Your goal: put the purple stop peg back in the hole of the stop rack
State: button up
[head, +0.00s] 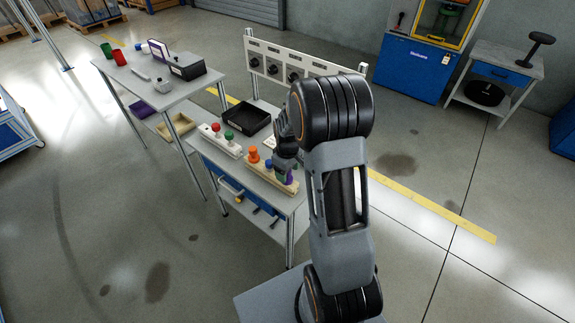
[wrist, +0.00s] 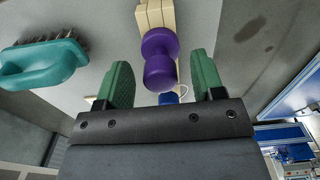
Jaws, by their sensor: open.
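The purple stop peg (head: 289,179) is at the right end of the cream stop rack (head: 262,170), on the workbench below my gripper (head: 284,171). In the wrist view the purple peg (wrist: 159,50) shows as two rounded knobs, with the cream rack (wrist: 153,13) behind it. My gripper (wrist: 161,72) is open, with one green finger on each side of the peg and a gap to each. I cannot tell whether the peg sits in its hole, as its lower end is hidden. An orange peg (head: 253,154) and a blue peg (head: 268,163) stand along the same rack.
A second rack with red and green knobs (head: 229,135) and a black tray (head: 246,119) lie farther back on the bench. A teal brush (wrist: 43,64) lies left in the wrist view. A panel with black dials (head: 273,68) stands behind the bench.

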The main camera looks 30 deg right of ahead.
notch_tip(320, 180, up, 14)
jog(key=shift+p, duration=0.35)
jog(key=shift+f, duration=0.15)
dwell(0.4)
jog(key=s+a+r+m+t+p, duration=0.1)
jog(key=s+a+r, duration=0.3)
jog(key=s, duration=0.4)
jog(key=s+a+r+m+t+p, duration=0.2)
jog(key=s+a+r+m, duration=0.2)
jog(key=s, duration=0.4)
jog(key=shift+a+t, duration=0.3)
jog(key=shift+a, duration=0.6)
